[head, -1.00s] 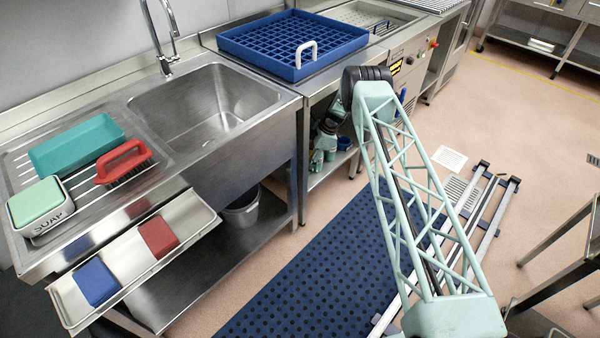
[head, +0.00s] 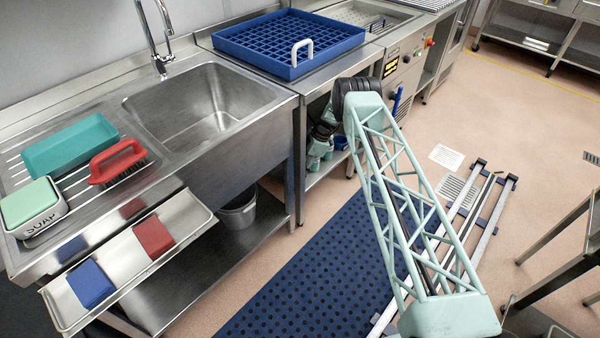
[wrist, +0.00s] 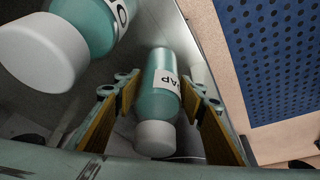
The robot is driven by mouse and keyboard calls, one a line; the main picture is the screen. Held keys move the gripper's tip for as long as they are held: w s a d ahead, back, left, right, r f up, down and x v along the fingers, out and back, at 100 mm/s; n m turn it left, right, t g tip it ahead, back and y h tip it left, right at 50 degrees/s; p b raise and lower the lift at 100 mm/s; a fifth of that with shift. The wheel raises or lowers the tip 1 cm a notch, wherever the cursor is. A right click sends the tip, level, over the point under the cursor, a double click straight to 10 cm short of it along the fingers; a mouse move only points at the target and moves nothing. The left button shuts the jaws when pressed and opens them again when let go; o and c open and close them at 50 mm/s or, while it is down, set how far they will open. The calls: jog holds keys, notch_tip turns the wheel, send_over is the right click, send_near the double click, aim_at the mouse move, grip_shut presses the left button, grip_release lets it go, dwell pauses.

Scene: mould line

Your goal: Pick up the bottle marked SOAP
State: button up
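In the wrist view, a teal bottle (wrist: 163,103) with a white cap lies between the two fingers of my gripper (wrist: 160,90). Its white label shows the letters "AP"; the rest is turned out of sight. The fingers, with yellow-brown pads, stand open on either side, with a gap at each side of the bottle. A second teal bottle (wrist: 95,22) with a large white cap is at the upper left, its label showing only an "O". In the head view my gripper is low by the counter's under-shelf, mostly hidden, and I cannot make out the bottles there.
A white dish marked SOAP (head: 40,222) sits on the drainboard with a teal tray (head: 70,146) and a red brush (head: 118,162). The sink (head: 205,110) is empty. A blue rack (head: 285,42) stands on the counter. A grey bucket (head: 238,215) is below.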

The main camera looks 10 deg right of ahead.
jog(key=shift+f, duration=0.1)
dwell(0.6)
jog(key=c, duration=0.7)
jog(key=shift+o, duration=0.2)
jog(key=d+r+p, duration=0.1)
jog(key=d, duration=0.8)
jog(key=d+r+p, duration=0.2)
jog(key=d, duration=0.6)
jog(key=shift+s+d+r, duration=0.25)
jog(key=shift+s+d, duration=0.15)
jog(key=shift+s, duration=0.05)
